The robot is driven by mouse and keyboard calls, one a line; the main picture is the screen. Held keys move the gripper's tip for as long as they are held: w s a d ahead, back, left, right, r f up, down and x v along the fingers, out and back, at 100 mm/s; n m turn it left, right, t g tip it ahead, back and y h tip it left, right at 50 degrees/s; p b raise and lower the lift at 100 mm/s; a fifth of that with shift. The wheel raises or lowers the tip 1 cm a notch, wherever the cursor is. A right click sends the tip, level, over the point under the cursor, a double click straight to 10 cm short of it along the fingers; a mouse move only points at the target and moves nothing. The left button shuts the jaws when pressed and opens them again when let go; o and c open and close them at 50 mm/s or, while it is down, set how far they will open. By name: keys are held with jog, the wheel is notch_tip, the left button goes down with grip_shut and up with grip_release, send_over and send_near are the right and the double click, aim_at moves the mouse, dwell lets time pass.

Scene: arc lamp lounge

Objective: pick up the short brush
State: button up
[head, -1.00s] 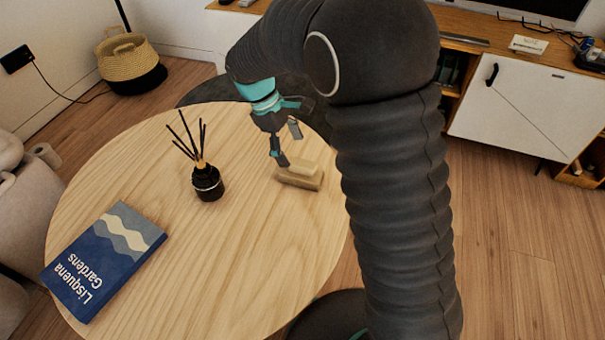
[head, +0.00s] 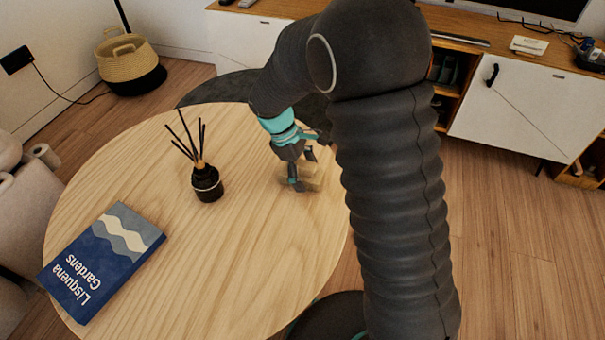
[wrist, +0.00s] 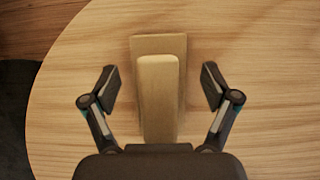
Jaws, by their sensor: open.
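The short brush is a small wooden block with a paler, narrower block on top. It lies on the round wooden table (head: 130,190), near the table's right side in the head view. In the wrist view the short brush (wrist: 158,95) lies between my two fingers, with a gap on each side. My gripper (wrist: 160,88) is open around it. In the head view my gripper (head: 303,180) is over the short brush (head: 315,183) and hides part of it. The brush's near end is hidden by the gripper body in the wrist view.
A dark reed diffuser (head: 207,184) with thin sticks stands left of my gripper. A blue book (head: 103,262) lies at the table's front left. The table top between them is clear. A white and wooden cabinet (head: 520,105) stands at the back right.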

aim_at(307, 165)
jog(key=c, duration=1.3)
jog(key=shift+r, duration=0.15)
jog(key=shift+r, duration=0.65)
notch_tip(307, 165, up, 3)
jog(key=s+d+r, duration=0.6)
jog(key=s+d, duration=0.2)
jog(key=shift+s+r, duration=0.25)
